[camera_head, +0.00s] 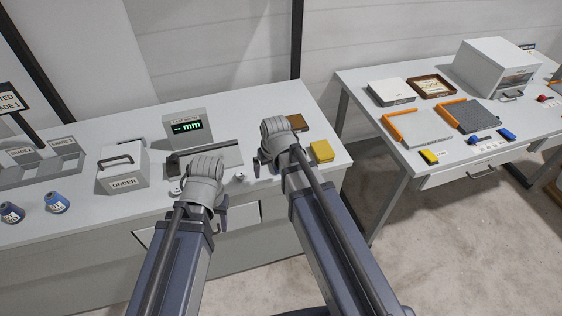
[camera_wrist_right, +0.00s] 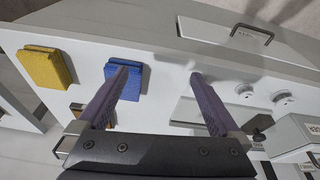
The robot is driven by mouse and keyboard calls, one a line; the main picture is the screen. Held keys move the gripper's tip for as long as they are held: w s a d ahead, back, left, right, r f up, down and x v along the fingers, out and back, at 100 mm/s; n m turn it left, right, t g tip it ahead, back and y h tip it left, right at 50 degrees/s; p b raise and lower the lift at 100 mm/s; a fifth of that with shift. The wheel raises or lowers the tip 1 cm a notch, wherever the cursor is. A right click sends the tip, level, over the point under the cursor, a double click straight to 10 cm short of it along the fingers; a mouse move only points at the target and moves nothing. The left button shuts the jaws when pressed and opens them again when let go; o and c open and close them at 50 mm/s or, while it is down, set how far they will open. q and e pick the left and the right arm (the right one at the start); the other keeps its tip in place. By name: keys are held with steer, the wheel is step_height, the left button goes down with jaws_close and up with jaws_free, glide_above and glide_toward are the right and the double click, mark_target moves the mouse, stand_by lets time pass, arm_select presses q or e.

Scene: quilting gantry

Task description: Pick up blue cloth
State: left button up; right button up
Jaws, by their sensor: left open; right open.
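The blue cloth (camera_wrist_right: 116,74) is a small folded pad on the white worktop in the right wrist view. It is hidden in the head view, where my right arm covers part of the worktop. My right gripper (camera_wrist_right: 159,76) is open and empty above the worktop. My left gripper (camera_head: 203,198) is open, low over the worktop's front.
A yellow cloth (camera_head: 322,151) lies right of my right gripper, also in the wrist view (camera_wrist_right: 46,68). A brown item (camera_head: 298,122) lies behind. The display (camera_head: 188,125) and ORDER box (camera_head: 123,168) stand left. A second table (camera_head: 403,155) stands right, across a floor gap.

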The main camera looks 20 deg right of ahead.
steer(key=shift+m+t, duration=0.5)
steer(key=shift+t, duration=0.4)
steer(key=w+d, duration=0.3)
steer(key=w, duration=0.1)
steer(key=w+d+r, duration=0.1)
steer(key=d, duration=0.1)
steer(key=shift+w+d, duration=0.35)
steer(key=shift+w, duration=0.05)
steer(key=shift+b+x, duration=1.15)
steer(key=shift+x, duration=0.05)
steer(key=b+x, duration=0.5)
steer(key=shift+w+d+f, duration=0.1)
steer(key=shift+f, duration=0.25)
steer(key=shift+r, duration=0.1)
steer(key=shift+c, duration=0.5)
steer(key=c, duration=1.1)
step_height(320, 180, up, 10)
steer(key=p, duration=1)
